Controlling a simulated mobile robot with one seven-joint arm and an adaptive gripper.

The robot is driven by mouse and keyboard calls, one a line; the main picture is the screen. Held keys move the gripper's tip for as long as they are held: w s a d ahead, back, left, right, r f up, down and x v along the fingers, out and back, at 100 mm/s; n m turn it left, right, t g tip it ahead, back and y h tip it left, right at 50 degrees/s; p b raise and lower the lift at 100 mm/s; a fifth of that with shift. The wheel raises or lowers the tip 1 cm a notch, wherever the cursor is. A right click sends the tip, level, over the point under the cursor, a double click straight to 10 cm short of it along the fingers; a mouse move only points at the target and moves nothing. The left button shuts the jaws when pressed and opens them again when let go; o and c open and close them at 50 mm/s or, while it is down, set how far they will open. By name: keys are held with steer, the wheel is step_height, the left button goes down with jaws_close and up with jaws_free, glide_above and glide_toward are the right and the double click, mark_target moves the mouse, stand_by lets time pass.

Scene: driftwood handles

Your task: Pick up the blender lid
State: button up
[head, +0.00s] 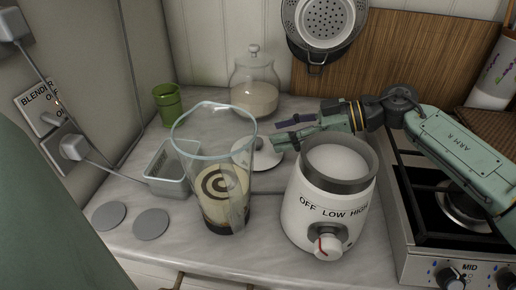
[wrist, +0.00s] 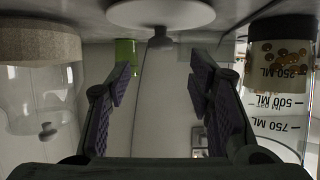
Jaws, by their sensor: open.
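The blender lid is a white disc with a dark knob. In the head view the lid (head: 248,154) lies on the counter, partly hidden behind the glass blender jar (head: 213,150). The wrist view appears upside down; there the lid (wrist: 160,14) is at the top centre, its knob pointing down the picture. My gripper (head: 288,131) reaches in from the right, above and behind the blender base (head: 328,190), close to the lid's right side. In the wrist view my gripper (wrist: 162,78) is open and empty, with the lid ahead and apart from the pads.
A grey metal tin (head: 170,170) stands left of the jar, and a green cup (head: 168,104) behind it. A lidded glass canister (head: 254,85) stands at the back. Two grey discs (head: 151,224) lie front left. A gas stove (head: 450,215) is at right.

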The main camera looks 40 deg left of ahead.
mark_target(259, 140)
steer(key=p+x, duration=0.2)
steer(key=x, duration=0.3)
steer(key=shift+d+f+p, duration=0.1)
steer(key=shift+p, duration=0.2)
steer(key=shift+s+a+f, duration=0.15)
steer(key=shift+a+f, duration=0.15)
steer(key=shift+a, duration=0.05)
steer(key=c, duration=1)
steer(key=shift+c, duration=0.2)
